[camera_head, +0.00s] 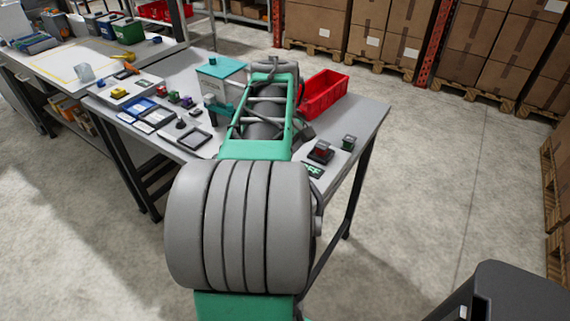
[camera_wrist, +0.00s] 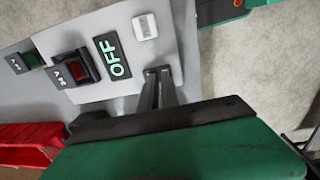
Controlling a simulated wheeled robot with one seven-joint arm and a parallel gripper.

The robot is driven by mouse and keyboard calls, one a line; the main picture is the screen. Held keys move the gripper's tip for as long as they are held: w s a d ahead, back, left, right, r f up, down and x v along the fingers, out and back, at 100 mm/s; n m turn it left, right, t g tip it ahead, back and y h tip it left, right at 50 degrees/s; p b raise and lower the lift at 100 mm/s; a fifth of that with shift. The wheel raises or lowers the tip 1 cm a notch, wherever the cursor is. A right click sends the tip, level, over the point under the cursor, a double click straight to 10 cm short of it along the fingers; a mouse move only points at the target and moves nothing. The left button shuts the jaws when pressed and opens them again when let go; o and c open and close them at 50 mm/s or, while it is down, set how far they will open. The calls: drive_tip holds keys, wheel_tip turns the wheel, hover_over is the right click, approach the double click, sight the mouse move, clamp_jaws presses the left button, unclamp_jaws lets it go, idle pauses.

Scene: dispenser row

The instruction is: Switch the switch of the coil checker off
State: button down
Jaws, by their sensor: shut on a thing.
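The coil checker looks to be the pale grey panel (camera_wrist: 112,84) in the wrist view, with a dark display (camera_wrist: 113,56) reading OFF in green letters. The display also shows in the head view (camera_head: 312,170), just right of my arm. My gripper (camera_wrist: 158,74) points at the panel below the display, its two dark fingers close together. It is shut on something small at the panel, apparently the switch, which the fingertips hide. I cannot make out its lever position. In the head view my own arm hides the gripper.
A red push button (camera_wrist: 82,68) and a green button (camera_wrist: 34,58) sit beside the display. A white labelled block (camera_wrist: 145,26) is above my fingertips. A red bin (camera_head: 323,94) stands at the table's back edge. Small parts and trays (camera_head: 195,139) lie left of my arm.

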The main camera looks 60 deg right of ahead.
drive_tip(key=shift+s+a+f, duration=0.1)
drive_tip(key=shift+a+f, duration=0.15)
drive_tip(key=shift+f, duration=0.15)
wheel_tip(320, 180, up, 15)
drive_tip(key=p, duration=0.4)
drive_tip(key=shift+a+f, duration=0.1)
